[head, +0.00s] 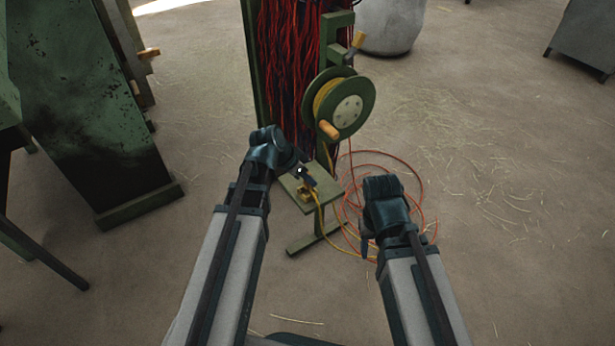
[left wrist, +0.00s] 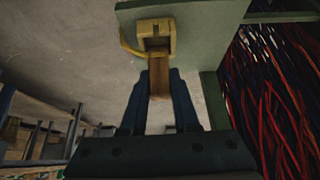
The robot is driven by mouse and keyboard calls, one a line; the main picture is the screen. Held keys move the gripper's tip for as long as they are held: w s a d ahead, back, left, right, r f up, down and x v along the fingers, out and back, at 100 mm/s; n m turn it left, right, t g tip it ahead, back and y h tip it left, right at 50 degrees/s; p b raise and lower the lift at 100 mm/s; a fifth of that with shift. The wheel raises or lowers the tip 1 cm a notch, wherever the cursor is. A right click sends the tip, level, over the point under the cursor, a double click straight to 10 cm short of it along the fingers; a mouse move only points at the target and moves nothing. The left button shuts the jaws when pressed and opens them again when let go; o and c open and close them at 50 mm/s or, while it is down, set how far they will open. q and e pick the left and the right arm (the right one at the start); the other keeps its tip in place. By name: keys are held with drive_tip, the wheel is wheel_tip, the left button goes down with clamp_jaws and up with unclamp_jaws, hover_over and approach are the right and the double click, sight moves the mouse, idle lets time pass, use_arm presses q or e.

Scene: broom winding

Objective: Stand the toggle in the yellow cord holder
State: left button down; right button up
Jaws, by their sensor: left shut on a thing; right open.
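A brown wooden toggle (left wrist: 159,78) is between the fingers of my left gripper (left wrist: 160,78), which is shut on it. The yellow cord holder (left wrist: 155,27) is just beyond the fingertips in the left wrist view, with its square opening facing the toggle. The toggle's far end meets the opening; I cannot tell how far inside it is. In the head view the holder (head: 305,193) sits on a small green shelf, and my left gripper (head: 304,179) is right above it, hiding the toggle. My right gripper (head: 366,246) is open, to the right of the shelf, apart from it.
A green reel (head: 363,107) with yellow cord and wooden handles is on the green stand behind the shelf. Red strands (head: 290,50) hang behind it. Orange cord (head: 405,165) lies coiled on the floor. A green cabinet (head: 85,110) stands left. The floor at right is open.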

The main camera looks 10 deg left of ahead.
use_arm(q)
drive_tip(key=shift+f, duration=0.3)
drive_tip(key=shift+f+b, duration=1.2)
drive_tip(key=shift+b, duration=0.25)
drive_tip(key=c, duration=0.6)
unclamp_jaws()
drive_tip(key=shift+r, duration=0.2)
drive_tip(key=p+v, duration=1.2)
drive_tip(key=v, duration=0.1)
drive_tip(key=shift+s+a+r, duration=0.1)
drive_tip(key=shift+a+r, duration=0.1)
drive_tip(key=shift+r, duration=0.05)
drive_tip(key=s+d+r+n+g+y+p, duration=0.1)
drive_tip(key=s+d+r+p, duration=0.3)
drive_tip(key=r+p, duration=0.2)
drive_tip(key=s+d+r+n+g+y+p, duration=0.2)
drive_tip(key=s+d+r+p, duration=0.2)
drive_tip(key=p, duration=0.4)
drive_tip(key=s+d+r+n+g+y+p, duration=0.1)
drive_tip(key=s+d+r+y+p, duration=0.1)
drive_tip(key=s+d+r+p, duration=0.2)
drive_tip(key=shift+s+d+r+n+g+p, duration=0.15)
drive_tip(key=shift+d+r+p, duration=0.2)
drive_tip(key=shift+r+p, duration=0.3)
drive_tip(key=shift+w+d+r+n+g+p, duration=0.1)
drive_tip(key=shift+d+r+p, duration=0.3)
drive_tip(key=shift+r, duration=0.4)
drive_tip(key=shift+s+d+r+n+g+p, duration=0.15)
drive_tip(key=shift+d+r+p, duration=0.15)
drive_tip(key=shift+r+p, duration=0.35)
